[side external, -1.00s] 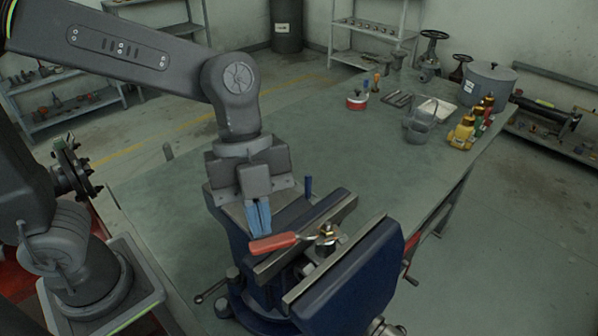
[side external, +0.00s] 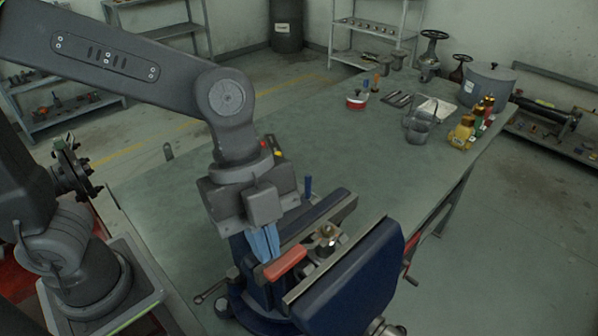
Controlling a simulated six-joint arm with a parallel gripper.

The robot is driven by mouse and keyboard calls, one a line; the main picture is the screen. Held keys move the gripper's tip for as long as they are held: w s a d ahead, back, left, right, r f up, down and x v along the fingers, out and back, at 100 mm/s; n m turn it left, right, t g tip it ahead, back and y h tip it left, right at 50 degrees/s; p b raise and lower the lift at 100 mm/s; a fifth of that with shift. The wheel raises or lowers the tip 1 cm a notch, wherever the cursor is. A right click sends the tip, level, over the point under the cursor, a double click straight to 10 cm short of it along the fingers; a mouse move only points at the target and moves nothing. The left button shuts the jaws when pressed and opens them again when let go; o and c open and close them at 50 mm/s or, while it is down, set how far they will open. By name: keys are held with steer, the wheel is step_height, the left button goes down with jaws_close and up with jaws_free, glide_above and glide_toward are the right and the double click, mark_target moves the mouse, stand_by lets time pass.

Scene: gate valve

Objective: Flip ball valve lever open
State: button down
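The ball valve (side external: 326,241) is a brass-and-metal body held between the jaws of a blue bench vise (side external: 352,282). Its red lever handle (side external: 286,262) points to the lower left from the valve, across the vise jaws. My gripper (side external: 266,258) points down, and its two blue fingers are together with nothing visible between them. The fingertips are at the upper-left side of the handle near its free end. They look to be against it, but the exact contact is hard to see.
The vise sits at the front edge of a green workbench (side external: 300,140). The bench middle is clear.

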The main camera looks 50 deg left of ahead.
stand_by(0.3)
steer(key=a, duration=0.4)
steer(key=shift+a, duration=0.2)
steer(key=v, duration=0.9)
steer(key=shift+s+r, duration=0.4)
steer(key=shift+r, duration=0.05)
steer(key=shift+a, duration=0.1)
